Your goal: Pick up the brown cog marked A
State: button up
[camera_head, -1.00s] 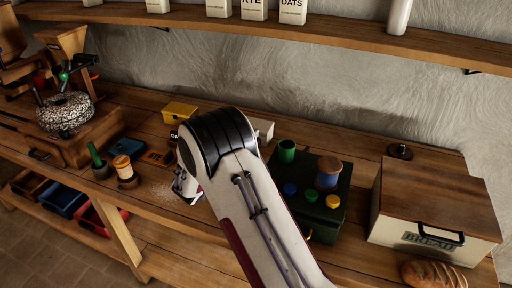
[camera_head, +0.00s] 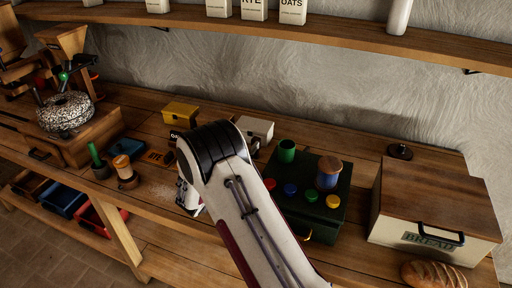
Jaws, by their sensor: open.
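I cannot make out a brown cog marked A in this view; it may be hidden behind my arm or too small to tell. My gripper (camera_head: 187,197) shows only in part, low at the left of my arm, over the front part of the bench near a pale dusty patch. My arm link hides most of it, and its fingertips are not clear. I see nothing held in it.
A dark green box (camera_head: 318,227) with coloured knobs stands right of my arm. A bread box (camera_head: 430,205) is farther right. A yellow box (camera_head: 180,114) and a white box (camera_head: 256,127) stand behind. A stone mill (camera_head: 65,113) is at left.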

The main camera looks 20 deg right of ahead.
aim_at(255, 139)
notch_tip(255, 139, down, 3)
jog(key=shift+w+d+f, duration=0.1)
jog(key=shift+w+d, duration=0.05)
jog(key=shift+d, duration=0.1)
jog(key=shift+x, duration=0.95)
jog(key=shift+d, duration=0.1)
jog(key=shift+x, duration=2.4)
jog(key=shift+w, duration=0.1)
jog(key=c, duration=1)
